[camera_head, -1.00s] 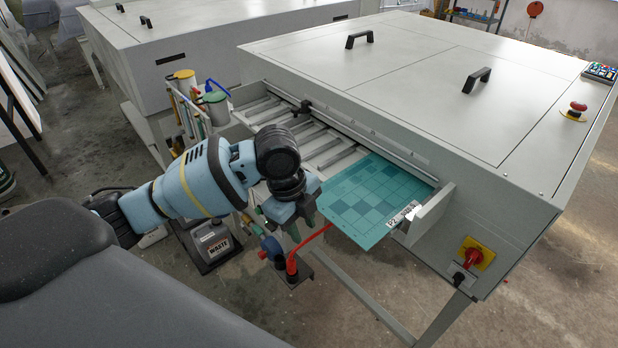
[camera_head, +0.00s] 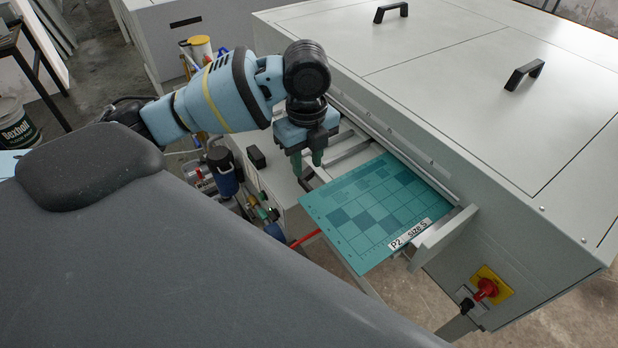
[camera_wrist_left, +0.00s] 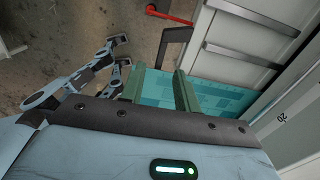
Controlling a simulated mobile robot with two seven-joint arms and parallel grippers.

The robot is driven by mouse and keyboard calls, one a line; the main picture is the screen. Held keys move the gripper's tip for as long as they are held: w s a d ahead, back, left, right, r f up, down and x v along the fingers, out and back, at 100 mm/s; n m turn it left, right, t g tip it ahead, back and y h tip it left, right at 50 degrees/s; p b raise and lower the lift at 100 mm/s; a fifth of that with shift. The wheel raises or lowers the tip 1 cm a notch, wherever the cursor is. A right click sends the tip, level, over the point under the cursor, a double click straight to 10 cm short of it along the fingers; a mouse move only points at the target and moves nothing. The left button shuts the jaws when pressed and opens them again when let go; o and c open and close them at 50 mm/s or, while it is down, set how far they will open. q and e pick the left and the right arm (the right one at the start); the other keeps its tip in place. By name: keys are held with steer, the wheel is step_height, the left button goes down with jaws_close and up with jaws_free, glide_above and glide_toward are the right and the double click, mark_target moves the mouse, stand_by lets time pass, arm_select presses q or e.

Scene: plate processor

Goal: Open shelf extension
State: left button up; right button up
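The shelf at the machine's front shows as pale metal slats (camera_head: 350,152) beside and behind a teal checked plate labelled "P2 size S" (camera_head: 372,205). The plate overhangs the front. In the left wrist view, slats (camera_wrist_left: 245,56), the teal plate (camera_wrist_left: 228,100) and a dark bracket-shaped bar (camera_wrist_left: 178,36) lie beyond the fingers. My left gripper (camera_head: 307,162) points down above the shelf's front edge, left of the plate. My right gripper does not show in the head view.
The large grey machine (camera_head: 450,105) with black lid handles stands behind the shelf. A red-yellow switch (camera_head: 487,288) is on its side. A box, a blue container (camera_head: 224,172) and other items stand left of the shelf. Light-blue forked parts (camera_wrist_left: 92,75) in the wrist view are unclear.

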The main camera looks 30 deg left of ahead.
mark_target(308, 185)
arm_select(q)
step_height(308, 185, down, 7)
steer(key=shift+w+r, duration=0.1)
steer(key=shift+w, duration=0.05)
stand_by(0.4)
jaws_close()
